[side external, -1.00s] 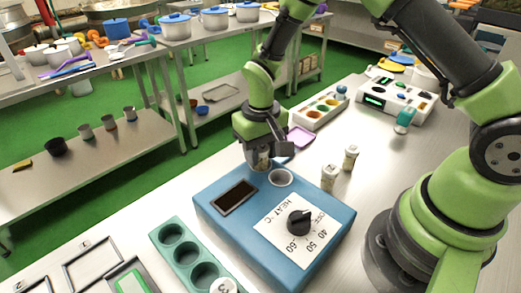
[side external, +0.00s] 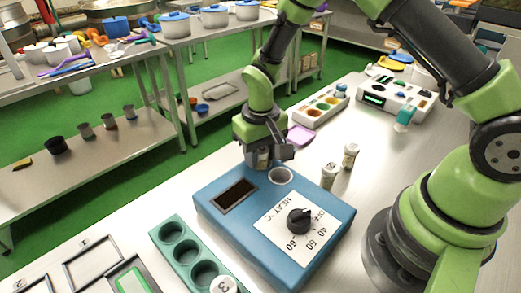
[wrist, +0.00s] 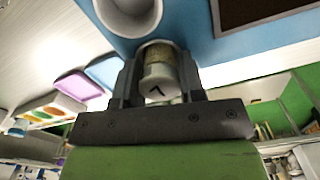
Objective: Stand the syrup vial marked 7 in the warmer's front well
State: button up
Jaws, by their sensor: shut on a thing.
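The blue warmer (side external: 325,240) has a HEAT dial (side external: 299,220), a dark rectangular panel (side external: 235,194) and a round, light-rimmed well (side external: 281,176), which looks empty. The well also shows in the wrist view (wrist: 130,12). My gripper (side external: 262,158) is over the warmer's far edge, left of that well. In the wrist view my gripper (wrist: 157,85) is shut on a vial (wrist: 160,72) with a pale cap marked 7. The vial's far end is hidden, so I cannot tell whether it touches the warmer or sits in another well.
Two capped vials (side external: 328,175) (side external: 350,156) stand right of the warmer. A green rack (side external: 180,250) at the front left holds a vial marked 3 (side external: 224,287). A pink tray (side external: 299,136) and a white tray of coloured wells (side external: 320,107) lie behind.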

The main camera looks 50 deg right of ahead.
jog(key=shift+f, duration=0.15)
jog(key=o, duration=0.6)
jog(key=shift+o, duration=0.2)
jog(key=shift+r, duration=5.55)
jog(key=s+d+r+t+y, duration=0.1)
jog(key=s+r+t, duration=0.2)
jog(key=s+r, duration=0.7)
jog(key=s+r+m+t+y, duration=0.1)
jog(key=s+r+t, duration=0.3)
jog(key=s, duration=0.4)
jog(key=shift+s+d+r, duration=0.15)
jog(key=shift+d+r, duration=0.2)
jog(key=shift+d, duration=0.05)
